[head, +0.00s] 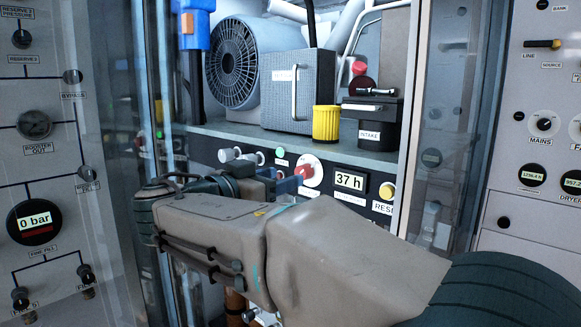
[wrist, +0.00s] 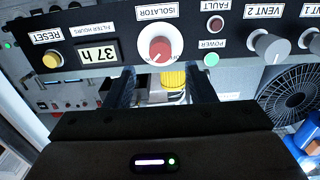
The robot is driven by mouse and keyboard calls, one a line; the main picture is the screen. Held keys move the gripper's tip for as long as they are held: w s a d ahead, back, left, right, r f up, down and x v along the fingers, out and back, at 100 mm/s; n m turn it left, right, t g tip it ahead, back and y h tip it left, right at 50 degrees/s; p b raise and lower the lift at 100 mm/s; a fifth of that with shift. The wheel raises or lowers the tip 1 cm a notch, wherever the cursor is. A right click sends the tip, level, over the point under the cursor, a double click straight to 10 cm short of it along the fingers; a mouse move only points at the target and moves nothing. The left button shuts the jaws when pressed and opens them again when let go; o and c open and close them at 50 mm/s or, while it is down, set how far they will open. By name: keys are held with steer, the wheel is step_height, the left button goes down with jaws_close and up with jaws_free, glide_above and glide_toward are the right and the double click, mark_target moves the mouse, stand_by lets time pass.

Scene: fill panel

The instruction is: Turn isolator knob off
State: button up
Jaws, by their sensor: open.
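The isolator knob (head: 305,171) is red on a round white dial, on the dark panel strip under the shelf. My gripper (wrist: 164,82) is open and empty. Its two dark fingers stand apart, either side of the knob's line, with the knob beyond their tips and clear of them. In the head view my gripper (head: 283,182) is just left of the knob, partly hidden by my wrist.
The filter hours display (head: 349,181) reads 37 h, beside the yellow reset button (head: 387,191). Two grey vent knobs (wrist: 270,46) and a green power lamp (wrist: 211,60) share the strip. A yellow cap (head: 326,123) stands above on the shelf. Glass doors flank the opening.

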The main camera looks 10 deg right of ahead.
mark_target(300, 171)
steer(key=p+x, duration=0.1)
steer(key=x, duration=0.4)
steer(key=shift+w+d, duration=0.25)
steer(key=c, duration=1)
